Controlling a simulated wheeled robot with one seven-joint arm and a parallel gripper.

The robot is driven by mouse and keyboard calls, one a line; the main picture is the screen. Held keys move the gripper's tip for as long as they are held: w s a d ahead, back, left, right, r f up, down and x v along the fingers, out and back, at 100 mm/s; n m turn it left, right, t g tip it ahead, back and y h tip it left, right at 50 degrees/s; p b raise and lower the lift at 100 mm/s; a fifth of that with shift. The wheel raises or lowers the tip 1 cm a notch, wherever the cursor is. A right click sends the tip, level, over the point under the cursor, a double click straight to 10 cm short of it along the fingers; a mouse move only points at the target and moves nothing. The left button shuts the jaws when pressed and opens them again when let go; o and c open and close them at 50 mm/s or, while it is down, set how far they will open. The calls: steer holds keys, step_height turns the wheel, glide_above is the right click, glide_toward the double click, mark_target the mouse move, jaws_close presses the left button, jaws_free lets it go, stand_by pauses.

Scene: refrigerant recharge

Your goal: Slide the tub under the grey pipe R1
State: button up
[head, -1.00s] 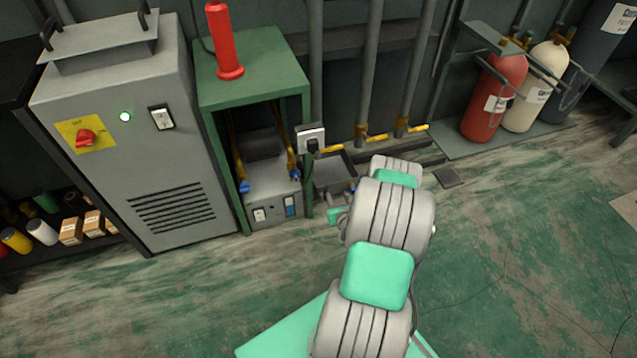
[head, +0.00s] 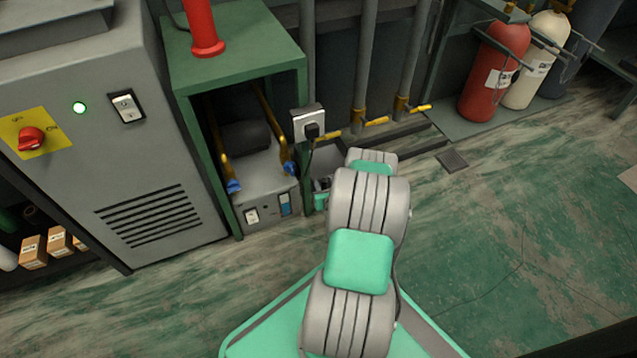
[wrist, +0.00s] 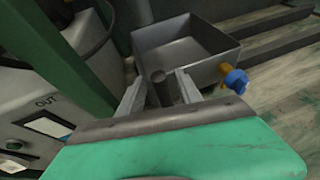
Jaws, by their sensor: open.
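The grey tub (wrist: 205,70) is a shallow, open, empty metal box just beyond my gripper in the wrist view. In the head view the tub (head: 327,160) shows in part beside the green cabinet, the rest hidden by my arm. My gripper (wrist: 160,80) is open. Its two fingers point at the tub's near side, and a short round grey post (wrist: 161,88) stands between them; I cannot tell whether they touch it. Several grey vertical pipes (head: 365,60) run down the back wall. No R1 label is readable.
The green cabinet (head: 239,55) with a grey unit (head: 270,185) stands left of the tub. Yellow-handled valves (head: 375,122) sit low on the pipes. Open floor (head: 490,240) lies to the right.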

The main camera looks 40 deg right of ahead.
steer(key=shift+w+d+f, duration=0.15)
steer(key=shift+w+d, duration=0.05)
steer(key=shift+w, duration=0.1)
jaws_close()
steer(key=shift+a, duration=0.1)
stand_by(1.2)
